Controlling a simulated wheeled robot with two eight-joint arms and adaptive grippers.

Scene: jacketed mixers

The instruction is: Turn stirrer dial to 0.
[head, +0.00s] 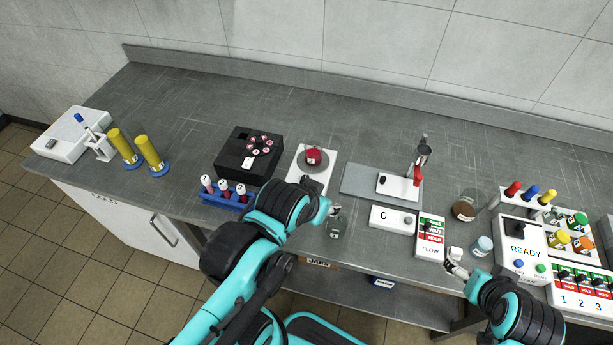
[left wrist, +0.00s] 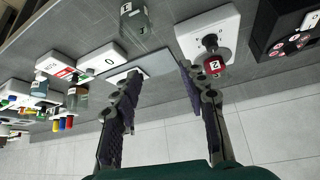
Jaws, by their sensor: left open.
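A white stirrer plate (head: 302,157) carries a round grey top with a red vessel (head: 314,157). It also shows in the left wrist view (left wrist: 190,42), where the red vessel (left wrist: 213,66) is marked 2. A white box (head: 382,214) reading 0 has a dark knob (head: 408,220). My left gripper (head: 329,209) is at the plate's front right; in the left wrist view (left wrist: 160,80) its fingers are open with nothing between them. My right gripper (head: 455,263) is near the counter's front edge, too small to judge.
A clear bottle (head: 336,224) stands close to my left gripper. Left are a black device (head: 247,152) and a blue tube rack (head: 226,199). Right are a grey plate (head: 352,181) with a stand, a FLOW panel (head: 430,236), a brown jar (head: 465,206) and a READY panel (head: 521,245).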

